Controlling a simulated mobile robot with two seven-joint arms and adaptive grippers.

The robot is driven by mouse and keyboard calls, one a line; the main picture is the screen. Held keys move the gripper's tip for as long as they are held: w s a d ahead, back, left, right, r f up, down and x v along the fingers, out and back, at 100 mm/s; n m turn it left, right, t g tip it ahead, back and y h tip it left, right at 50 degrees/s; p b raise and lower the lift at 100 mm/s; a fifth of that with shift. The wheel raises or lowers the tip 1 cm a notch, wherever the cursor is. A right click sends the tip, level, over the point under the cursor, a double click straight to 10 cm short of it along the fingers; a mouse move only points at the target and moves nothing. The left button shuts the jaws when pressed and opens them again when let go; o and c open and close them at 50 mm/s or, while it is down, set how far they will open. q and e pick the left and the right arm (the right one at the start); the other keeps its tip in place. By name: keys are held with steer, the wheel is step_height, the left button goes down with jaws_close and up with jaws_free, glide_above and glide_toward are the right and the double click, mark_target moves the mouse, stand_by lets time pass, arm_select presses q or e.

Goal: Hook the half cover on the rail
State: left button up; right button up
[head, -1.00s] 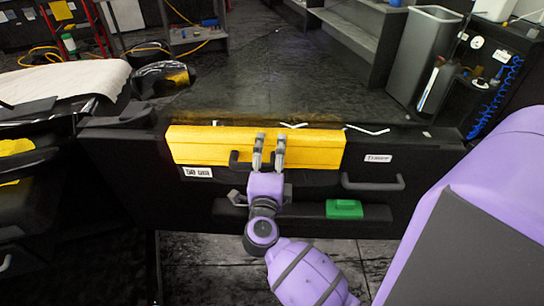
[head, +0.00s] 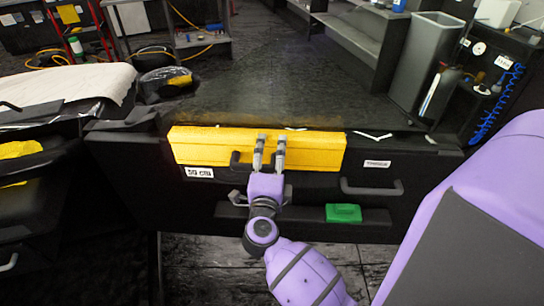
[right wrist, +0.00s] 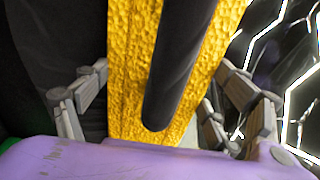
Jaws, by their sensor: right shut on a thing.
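The yellow half cover (head: 215,147) is a long block, level in the head view, along the top edge of a wide black front (head: 130,185). A dark bar crosses its face in the right wrist view (right wrist: 185,60). My right gripper (head: 270,142) comes from below and is shut on the half cover, its fingers on its near side. In the right wrist view the fingers (right wrist: 160,105) stand either side of the yellow face (right wrist: 130,70). Which part is the rail, and whether the cover touches it, I cannot tell. My left gripper is not in view.
A black handle (head: 372,188) sticks out at right of the cover. A green box (head: 343,213) sits on a dark ledge below. A white-sheeted surface (head: 65,90) stands at left, and a grey bin (head: 425,65) at the back right.

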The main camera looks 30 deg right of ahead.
steer(key=shift+s+a+r, duration=0.35)
steer(key=shift+s, duration=0.25)
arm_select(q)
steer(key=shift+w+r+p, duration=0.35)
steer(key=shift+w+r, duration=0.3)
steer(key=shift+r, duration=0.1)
arm_select(e)
steer(key=shift+v, duration=3.1)
steer(key=shift+f, duration=0.15)
step_height(320, 180, up, 8)
steer(key=m+p, duration=0.1)
steer(key=p, duration=0.2)
glide_above(271, 170)
steer(key=a, duration=0.1)
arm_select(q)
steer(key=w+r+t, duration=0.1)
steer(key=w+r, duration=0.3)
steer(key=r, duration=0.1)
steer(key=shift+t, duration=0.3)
arm_select(e)
steer(key=shift+s+a+f+t+h, duration=0.15)
steer(key=shift+s+f+t+h, duration=0.15)
steer(key=shift+t, duration=0.1)
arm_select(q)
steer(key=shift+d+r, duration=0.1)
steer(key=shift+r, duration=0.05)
